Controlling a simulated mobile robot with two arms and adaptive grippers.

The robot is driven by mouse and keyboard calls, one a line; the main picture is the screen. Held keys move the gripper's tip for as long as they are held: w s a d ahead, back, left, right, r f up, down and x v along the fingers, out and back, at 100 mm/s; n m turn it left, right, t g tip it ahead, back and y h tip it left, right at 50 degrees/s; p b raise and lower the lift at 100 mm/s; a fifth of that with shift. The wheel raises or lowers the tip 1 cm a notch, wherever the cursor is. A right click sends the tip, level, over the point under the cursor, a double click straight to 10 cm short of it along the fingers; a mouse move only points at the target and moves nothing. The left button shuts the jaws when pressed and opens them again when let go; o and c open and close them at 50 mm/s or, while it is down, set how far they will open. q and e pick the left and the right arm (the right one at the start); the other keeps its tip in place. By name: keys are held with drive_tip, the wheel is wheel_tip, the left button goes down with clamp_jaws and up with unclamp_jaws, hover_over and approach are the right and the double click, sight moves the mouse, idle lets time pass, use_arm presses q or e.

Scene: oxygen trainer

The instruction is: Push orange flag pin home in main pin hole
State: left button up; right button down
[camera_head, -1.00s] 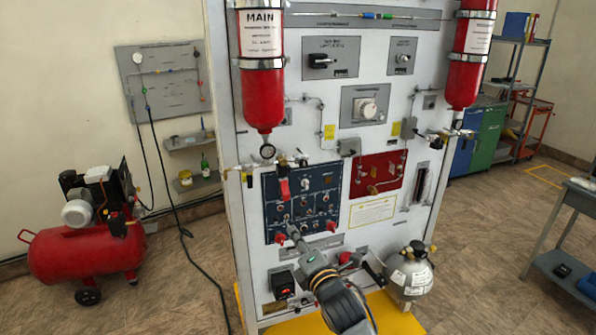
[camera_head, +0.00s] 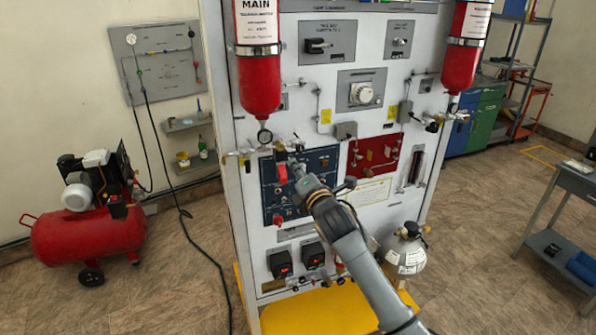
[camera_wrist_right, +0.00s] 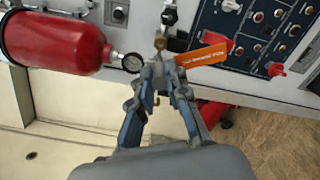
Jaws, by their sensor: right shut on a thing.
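The orange flag (camera_wrist_right: 202,55) with white lettering sticks out to the right of my right gripper's fingertips in the right wrist view. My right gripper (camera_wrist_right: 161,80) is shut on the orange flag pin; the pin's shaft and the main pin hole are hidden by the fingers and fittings. In the head view my right gripper (camera_head: 295,165) is at the fittings below the MAIN cylinder (camera_head: 258,80). A red-orange tag (camera_head: 281,172) hangs just left of its tip; I cannot tell for sure that it is the same flag. My left gripper is out of view.
A pressure gauge (camera_wrist_right: 132,63) sits close beside the fingers, at the end of the red cylinder (camera_wrist_right: 55,42). A blue switch panel (camera_head: 320,165) with knobs lies behind the gripper. Floor at left is open around the red compressor (camera_head: 90,235).

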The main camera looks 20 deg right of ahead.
drive_tip(key=w+b, duration=0.1)
drive_tip(key=w, duration=0.3)
drive_tip(key=shift+w+a+f, duration=0.1)
drive_tip(key=shift+w+f, duration=0.05)
drive_tip(key=shift+w+b, duration=0.35)
drive_tip(key=shift+w, duration=0.15)
drive_tip(key=shift+p, duration=0.55)
idle(1.1)
drive_tip(key=shift+w+a+r+b, duration=0.15)
drive_tip(key=shift+w+b, duration=0.8)
drive_tip(key=shift+w, duration=1.05)
drive_tip(key=c, duration=1.2)
unclamp_jaws()
drive_tip(key=s, duration=1.2)
drive_tip(key=shift+d, duration=0.25)
